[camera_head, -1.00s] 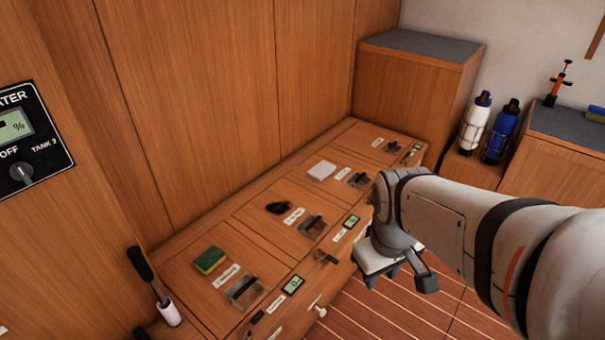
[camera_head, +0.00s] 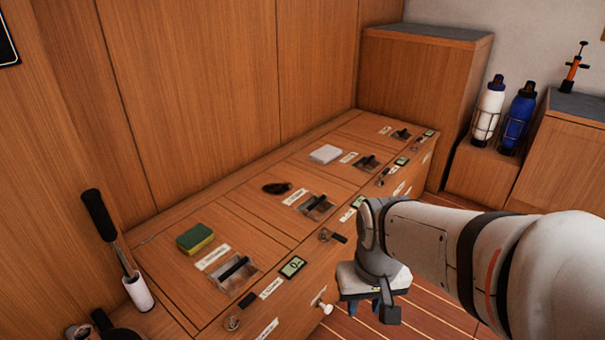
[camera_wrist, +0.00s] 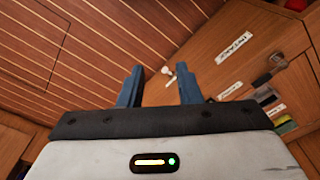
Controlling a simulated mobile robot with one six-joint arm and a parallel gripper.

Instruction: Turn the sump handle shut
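I cannot tell which part is the sump handle, as the labels are too small to read. A row of dark bar handles in clear recessed boxes runs along the bench top: the nearest handle (camera_head: 235,268), a second handle (camera_head: 316,204), a third handle (camera_head: 367,162) and a far handle (camera_head: 401,134). Small dark levers, such as the lever (camera_head: 337,238), sit along the bench's front edge. My gripper (camera_head: 368,304) hangs in front of the bench, apart from all of them. In the wrist view its blue fingers (camera_wrist: 158,88) are spread and empty.
A sponge (camera_head: 195,238), a dark oval item (camera_head: 277,188) and a white block (camera_head: 325,153) lie on the bench top. A black-gripped lever (camera_head: 100,215) stands at left. A white knob (camera_head: 325,307) juts from the bench front. Bottles (camera_head: 488,112) stand at back right. Striped floor (camera_head: 440,318) is clear.

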